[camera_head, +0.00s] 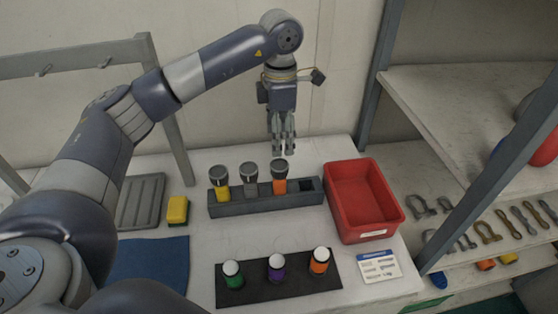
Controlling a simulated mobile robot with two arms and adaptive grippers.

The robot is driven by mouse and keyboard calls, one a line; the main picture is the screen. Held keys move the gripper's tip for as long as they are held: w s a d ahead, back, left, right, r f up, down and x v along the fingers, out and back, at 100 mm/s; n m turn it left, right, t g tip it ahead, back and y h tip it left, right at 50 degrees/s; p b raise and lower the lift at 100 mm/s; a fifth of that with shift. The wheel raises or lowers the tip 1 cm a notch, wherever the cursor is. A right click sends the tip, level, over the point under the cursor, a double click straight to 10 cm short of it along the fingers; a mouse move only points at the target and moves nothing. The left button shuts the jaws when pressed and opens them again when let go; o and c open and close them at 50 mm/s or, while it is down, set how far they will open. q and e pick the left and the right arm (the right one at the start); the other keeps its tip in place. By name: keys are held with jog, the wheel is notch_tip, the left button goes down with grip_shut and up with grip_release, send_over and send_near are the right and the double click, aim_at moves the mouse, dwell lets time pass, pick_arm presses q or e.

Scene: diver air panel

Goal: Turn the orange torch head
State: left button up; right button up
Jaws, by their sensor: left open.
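The orange torch (279,186) stands upright in the grey rack (240,208), with its dark grey head (279,170) on top. Beside it in the rack stand a grey torch (250,188) and a yellow torch (222,191). My left gripper (283,150) points down just above and behind the orange torch's head. Its fingers are open and empty, apart from the torch as far as I can tell. My right gripper is not in view.
A red bin (398,214) stands right of the rack. A black mat (298,290) with green, purple and orange capped bottles lies in front, next to a label card (379,266). A yellow sponge (177,210) lies left. Shelves with shackles (418,207) stand at the right.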

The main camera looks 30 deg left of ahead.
aim_at(279, 164)
pick_arm(q)
jog(key=f, duration=0.2)
jog(key=f+p, duration=0.1)
jog(key=f, duration=0.1)
jog(key=shift+s+a, duration=0.1)
jog(key=shift+s, duration=0.1)
notch_tip(279, 164, down, 5)
jog(key=shift+w+f+p, duration=0.15)
jog(key=shift+f+p, duration=0.05)
jog(key=shift+p, duration=0.85)
jog(key=shift+f, duration=0.55)
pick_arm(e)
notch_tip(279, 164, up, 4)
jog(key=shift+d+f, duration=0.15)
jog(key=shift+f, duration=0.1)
